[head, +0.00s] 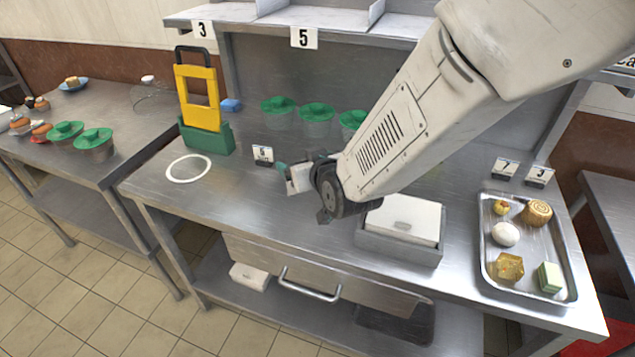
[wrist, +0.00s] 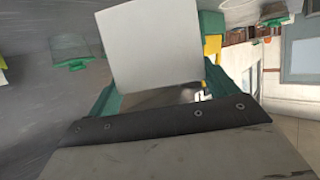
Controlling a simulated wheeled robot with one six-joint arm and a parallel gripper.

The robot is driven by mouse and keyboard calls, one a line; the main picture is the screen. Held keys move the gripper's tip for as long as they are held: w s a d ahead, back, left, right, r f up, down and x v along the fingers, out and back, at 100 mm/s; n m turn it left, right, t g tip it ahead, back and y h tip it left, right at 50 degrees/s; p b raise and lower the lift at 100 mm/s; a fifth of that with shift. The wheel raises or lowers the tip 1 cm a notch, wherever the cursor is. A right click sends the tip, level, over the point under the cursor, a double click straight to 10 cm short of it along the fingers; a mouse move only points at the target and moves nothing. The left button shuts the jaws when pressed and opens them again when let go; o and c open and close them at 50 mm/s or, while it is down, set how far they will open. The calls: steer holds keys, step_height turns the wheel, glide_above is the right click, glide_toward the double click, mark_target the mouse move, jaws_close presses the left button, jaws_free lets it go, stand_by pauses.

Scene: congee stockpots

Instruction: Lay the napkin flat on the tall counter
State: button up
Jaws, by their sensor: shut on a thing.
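My gripper (head: 300,174) is above the middle of the steel counter (head: 240,203), with its teal fingers pointing left. It is shut on a white, flat, squarish piece that looks like the napkin (head: 299,181). In the wrist view the napkin (wrist: 153,45) stands out as a pale square beyond the green fingers (wrist: 160,95). It looks held clear of the counter, but the gap is hard to judge. A stack of white squares (head: 403,216) lies in a grey tray to the right, partly under my arm. Which counter is the tall one, I cannot tell.
A white ring (head: 188,168) marks the counter's left part. A yellow and green stand (head: 203,105) and green-lidded pots (head: 317,112) are behind. A food tray (head: 525,270) sits right. A side counter (head: 110,110) stands left. An overhead shelf (head: 270,22) spans the back.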

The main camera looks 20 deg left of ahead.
steer(key=shift+f, duration=3)
steer(key=shift+f, duration=0.1)
steer(key=o, duration=0.8)
steer(key=shift+s+r, duration=0.1)
steer(key=shift+r, duration=0.1)
steer(key=v, duration=1.2)
steer(key=shift+d, duration=0.1)
